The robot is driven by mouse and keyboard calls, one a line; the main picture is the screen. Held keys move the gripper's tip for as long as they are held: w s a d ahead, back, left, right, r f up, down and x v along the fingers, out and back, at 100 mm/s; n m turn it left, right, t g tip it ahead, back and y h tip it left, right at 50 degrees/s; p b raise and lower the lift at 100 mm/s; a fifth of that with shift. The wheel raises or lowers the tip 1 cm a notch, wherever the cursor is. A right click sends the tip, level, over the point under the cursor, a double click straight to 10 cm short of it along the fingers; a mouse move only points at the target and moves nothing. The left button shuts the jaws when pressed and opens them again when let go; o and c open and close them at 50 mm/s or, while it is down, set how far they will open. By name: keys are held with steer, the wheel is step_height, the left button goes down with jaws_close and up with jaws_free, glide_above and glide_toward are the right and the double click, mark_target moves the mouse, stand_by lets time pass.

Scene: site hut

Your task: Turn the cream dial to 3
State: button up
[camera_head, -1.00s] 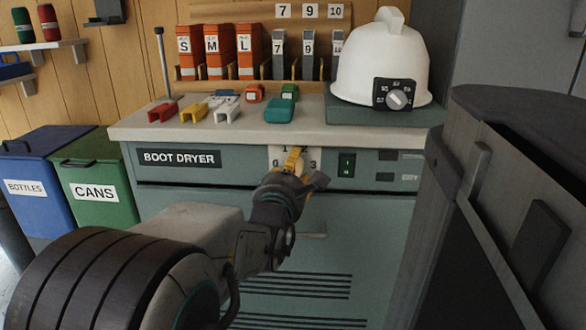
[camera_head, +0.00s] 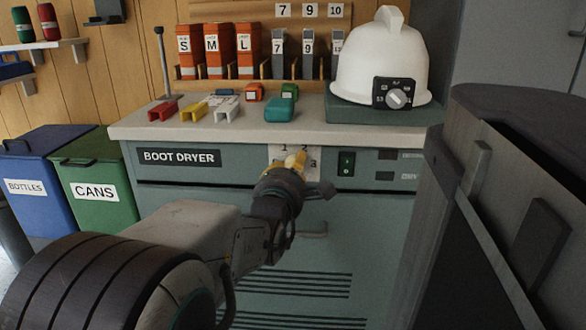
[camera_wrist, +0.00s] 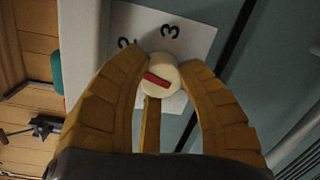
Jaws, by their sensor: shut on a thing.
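The cream dial (camera_wrist: 166,68) with a red mark sits on a white number plate (camera_wrist: 200,45) in the wrist view. The red mark slants, its upper-left end on the side of the 2 and not in line with the 3. My gripper (camera_wrist: 160,77) is shut on the dial, yellow fingers around it. In the head view my gripper (camera_head: 290,162) is at the plate (camera_head: 314,174) on the front of the boot dryer (camera_head: 235,205).
The worktop (camera_head: 340,116) above holds coloured clips and a white helmet (camera_head: 375,62). A dark cabinet (camera_head: 540,200) stands close on the right; blue and green bins (camera_head: 98,205) are on the left.

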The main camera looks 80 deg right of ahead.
steer(key=shift+r+m, duration=0.1)
steer(key=shift+m, duration=0.3)
steer(key=o, duration=0.9)
steer(key=shift+w+d, duration=0.1)
steer(key=shift+o, duration=0.2)
steer(key=a, duration=0.7)
steer(key=shift+w+a, duration=0.2)
steer(key=shift+a, duration=0.1)
steer(key=shift+r, duration=0.15)
